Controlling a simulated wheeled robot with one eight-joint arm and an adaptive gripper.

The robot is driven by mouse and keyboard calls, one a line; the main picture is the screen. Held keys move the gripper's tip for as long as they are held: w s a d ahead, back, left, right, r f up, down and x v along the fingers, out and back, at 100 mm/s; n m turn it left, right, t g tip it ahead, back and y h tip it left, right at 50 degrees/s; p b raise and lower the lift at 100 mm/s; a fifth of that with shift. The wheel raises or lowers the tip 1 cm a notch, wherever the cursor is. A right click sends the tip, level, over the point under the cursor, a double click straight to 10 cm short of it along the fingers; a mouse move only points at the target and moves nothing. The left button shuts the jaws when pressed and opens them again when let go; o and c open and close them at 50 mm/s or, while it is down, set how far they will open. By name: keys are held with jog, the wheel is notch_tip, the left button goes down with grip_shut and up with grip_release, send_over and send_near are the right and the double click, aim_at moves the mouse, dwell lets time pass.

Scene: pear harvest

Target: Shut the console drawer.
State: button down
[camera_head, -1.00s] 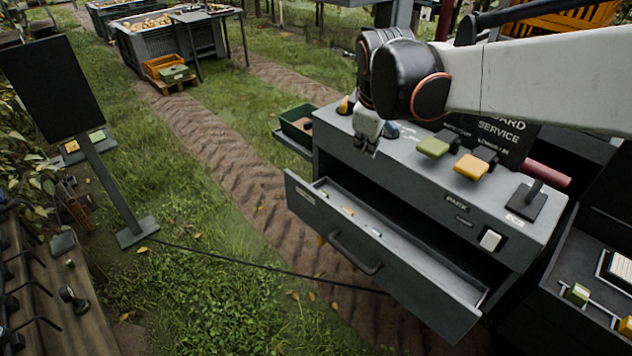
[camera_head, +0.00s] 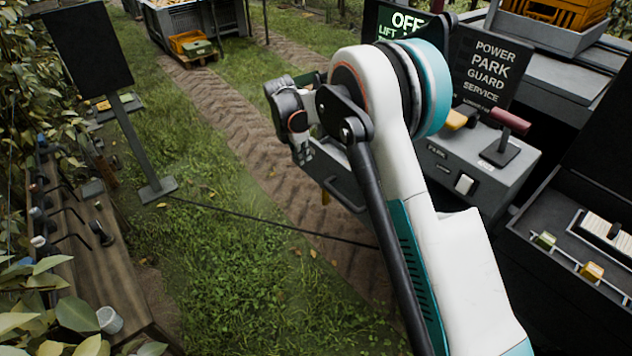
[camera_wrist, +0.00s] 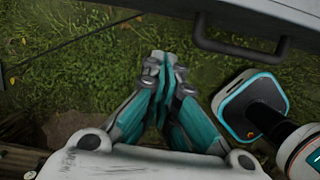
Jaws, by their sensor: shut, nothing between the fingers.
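The grey console (camera_head: 445,165) stands right of centre in the head view, with my arm across much of it. The drawer front (camera_head: 342,180) shows only in part behind my arm, standing out from the console; its inside is hidden. In the wrist view the drawer front (camera_wrist: 225,12) crosses the top right, with its dark bar handle (camera_wrist: 242,48) below it. My gripper (camera_head: 300,155) is shut and empty, on the outer side of the drawer front. In the wrist view its fingertips (camera_wrist: 162,68) are together over grass, left of the handle and apart from it.
A red-handled lever (camera_head: 508,120) and a white switch (camera_head: 465,184) are on the console. An open case (camera_head: 560,225) stands to its right. A dark panel on a post (camera_head: 88,60) and a wooden bench (camera_head: 100,250) are at left. Grass and a cable lie between.

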aim_at(316, 173)
jog(key=b+x, duration=0.1)
jog(key=x, duration=0.3)
jog(key=w+d+b+x, duration=0.1)
jog(key=b+x, duration=0.1)
jog(key=x, duration=0.2)
jog(key=d+b+x, duration=0.1)
jog(key=b+x, duration=0.1)
jog(key=x, duration=0.2)
jog(key=shift+w+d+r, duration=0.15)
jog(key=shift+w+r, duration=0.1)
jog(key=shift+w, duration=0.05)
